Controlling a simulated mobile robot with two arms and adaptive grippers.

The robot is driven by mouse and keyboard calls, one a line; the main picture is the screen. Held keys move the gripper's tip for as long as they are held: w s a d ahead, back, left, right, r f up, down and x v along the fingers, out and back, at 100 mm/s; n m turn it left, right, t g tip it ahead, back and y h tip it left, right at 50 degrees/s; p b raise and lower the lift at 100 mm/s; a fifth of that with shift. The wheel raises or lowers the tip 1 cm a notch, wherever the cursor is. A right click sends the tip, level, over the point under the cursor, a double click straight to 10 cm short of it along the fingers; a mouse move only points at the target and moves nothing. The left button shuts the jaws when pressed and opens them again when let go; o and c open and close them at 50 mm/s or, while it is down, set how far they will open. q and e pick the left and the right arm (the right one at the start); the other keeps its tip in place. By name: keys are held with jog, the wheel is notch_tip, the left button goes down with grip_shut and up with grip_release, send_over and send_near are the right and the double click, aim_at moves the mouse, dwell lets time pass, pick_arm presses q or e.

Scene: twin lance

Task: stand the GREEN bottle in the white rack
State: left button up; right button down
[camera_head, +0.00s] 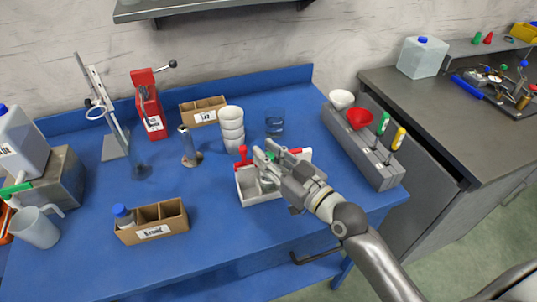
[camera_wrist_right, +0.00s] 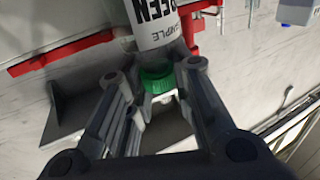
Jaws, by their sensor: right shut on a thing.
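The green bottle shows in the right wrist view as a green cap (camera_wrist_right: 158,80) and a white label (camera_wrist_right: 155,24) reading GREEN. My right gripper (camera_head: 268,156) is shut on it at the cap end, and the fingers stand on both sides of the cap in the wrist view. In the head view the gripper is over the white rack (camera_head: 247,198), a white box with red parts on the blue table. The gripper hides most of the bottle there, and I cannot tell whether its base touches the rack. My left gripper is not in view.
White stacked cups (camera_head: 231,128) and a glass beaker (camera_head: 275,121) stand behind the rack. A grey block with funnels (camera_head: 362,145) is to the right. A cardboard box (camera_head: 152,222) is at front left. Blue table is clear between that box and the rack.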

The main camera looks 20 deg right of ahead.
jog(key=c, duration=1.2)
grip_release()
jog(key=shift+s+d, duration=0.15)
jog(key=shift+s, duration=0.15)
jog(key=v, duration=1.1)
jog(key=shift+s, duration=0.15)
jog(key=shift+s+d, duration=0.1)
